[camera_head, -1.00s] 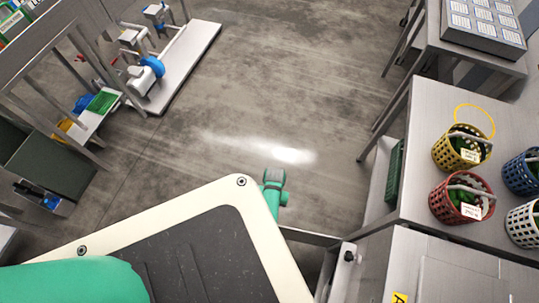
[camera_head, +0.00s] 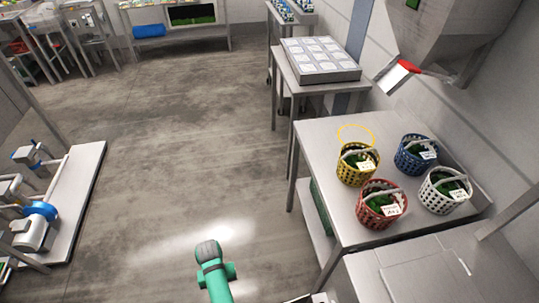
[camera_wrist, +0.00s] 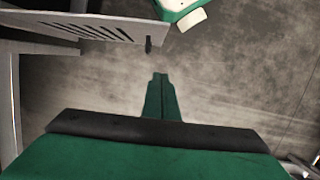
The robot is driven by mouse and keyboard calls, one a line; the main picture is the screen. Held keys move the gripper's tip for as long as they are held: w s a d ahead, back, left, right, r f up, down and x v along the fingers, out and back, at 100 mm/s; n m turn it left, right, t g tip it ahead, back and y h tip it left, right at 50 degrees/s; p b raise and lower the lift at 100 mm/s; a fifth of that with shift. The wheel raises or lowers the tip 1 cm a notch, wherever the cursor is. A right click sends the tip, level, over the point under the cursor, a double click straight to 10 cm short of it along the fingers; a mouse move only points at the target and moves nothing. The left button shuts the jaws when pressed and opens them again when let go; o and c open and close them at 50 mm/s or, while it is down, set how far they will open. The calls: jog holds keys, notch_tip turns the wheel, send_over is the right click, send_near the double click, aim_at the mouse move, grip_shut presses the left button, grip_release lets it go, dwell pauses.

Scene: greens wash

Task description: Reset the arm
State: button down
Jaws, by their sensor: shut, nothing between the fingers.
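My gripper (camera_wrist: 160,88) shows in the wrist view as two green fingers pressed together, pointing over bare concrete floor. It is shut with nothing between the fingers. In the head view my green arm, with a grey joint cap, shows at the bottom centre, over the floor and left of the steel table (camera_head: 318,150). The gripper's fingers cannot be made out in the head view.
On the table stand a yellow basket (camera_head: 350,172), a red basket (camera_head: 372,212), a blue basket (camera_head: 408,155) and a white basket (camera_head: 437,196), holding greens. A grey tray (camera_head: 335,72) sits on a table behind. Machinery on a platform (camera_head: 75,205) stands left. The floor between is clear.

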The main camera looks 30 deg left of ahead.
jog(key=s+d+f+m+t+y, duration=0.1)
jog(key=d+f+m+t+y, duration=0.15)
jog(key=d+y, duration=0.25)
jog(key=w+d+r+m+t+y, duration=0.1)
jog(key=d+r+m+t, duration=0.4)
jog(key=d, duration=0.4)
jog(key=s+d+r+t+h, duration=0.1)
jog(key=d+r+t, duration=0.2)
jog(key=d+r, duration=0.3)
jog(key=s+d+r+m+t+h, duration=0.1)
jog(key=d+r+t, duration=0.2)
jog(key=r, duration=1.1)
jog(key=s+d+r+m+t+h, duration=0.1)
jog(key=d+r+t, duration=0.2)
jog(key=d+r, duration=0.5)
notch_tip(320, 180, up, 2)
jog(key=shift+s+d+t+h, duration=0.3)
jog(key=shift+d+t+h, duration=0.05)
jog(key=shift+h, duration=0.05)
jog(key=shift+m, duration=0.25)
